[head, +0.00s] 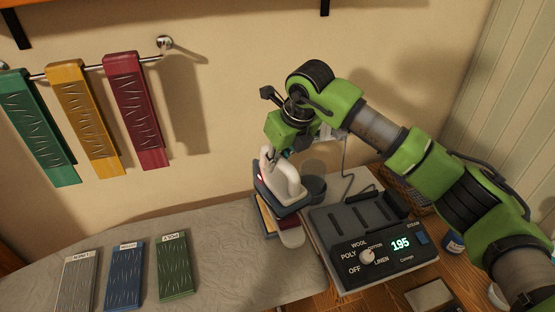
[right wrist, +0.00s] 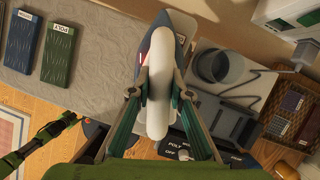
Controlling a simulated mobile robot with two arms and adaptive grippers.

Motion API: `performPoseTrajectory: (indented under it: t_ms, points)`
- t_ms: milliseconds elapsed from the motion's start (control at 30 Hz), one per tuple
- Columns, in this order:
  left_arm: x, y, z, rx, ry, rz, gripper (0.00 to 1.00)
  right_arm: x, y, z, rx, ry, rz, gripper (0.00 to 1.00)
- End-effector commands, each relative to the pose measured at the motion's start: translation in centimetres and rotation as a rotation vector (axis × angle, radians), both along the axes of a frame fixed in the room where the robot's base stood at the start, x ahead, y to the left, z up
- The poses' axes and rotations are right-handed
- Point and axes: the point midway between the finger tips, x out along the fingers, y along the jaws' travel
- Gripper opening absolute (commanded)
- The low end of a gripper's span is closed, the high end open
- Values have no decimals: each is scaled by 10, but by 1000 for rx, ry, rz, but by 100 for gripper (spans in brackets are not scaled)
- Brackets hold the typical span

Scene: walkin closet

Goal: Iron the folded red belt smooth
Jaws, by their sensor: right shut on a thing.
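The red belt (head: 137,110) hangs folded from the wall rail, at the right of the hanging row, with crease marks down its face. The iron (head: 284,184) has a white handle and a blue-grey body. My right gripper (head: 272,155) is shut on its handle, above the right end of the ironing board (head: 220,255). In the right wrist view the fingers (right wrist: 158,95) close around the white handle (right wrist: 158,110). Whether the iron touches what lies beneath it is hidden. A slim green part of mine (right wrist: 45,135) shows at lower left there; its jaws cannot be made out.
Green (head: 40,130) and yellow (head: 85,115) belts hang beside the red one. Grey (head: 77,280), blue (head: 124,275) and green (head: 174,268) labelled pieces lie on the board's left. The control station (head: 385,245), its dial (head: 367,257) and display reading 195, stands right of the board.

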Motion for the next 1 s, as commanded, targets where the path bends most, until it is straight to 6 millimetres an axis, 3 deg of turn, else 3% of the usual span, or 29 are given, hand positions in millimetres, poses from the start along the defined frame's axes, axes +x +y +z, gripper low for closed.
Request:
performPoseTrajectory:
  t_ms: [700,1000]
  points:
    - [0,0,22,0,0,0,54,1,0,59,2,-3,0,0]
    - [0,0,22,0,0,0,54,1,1,62,3,-4,0,0]
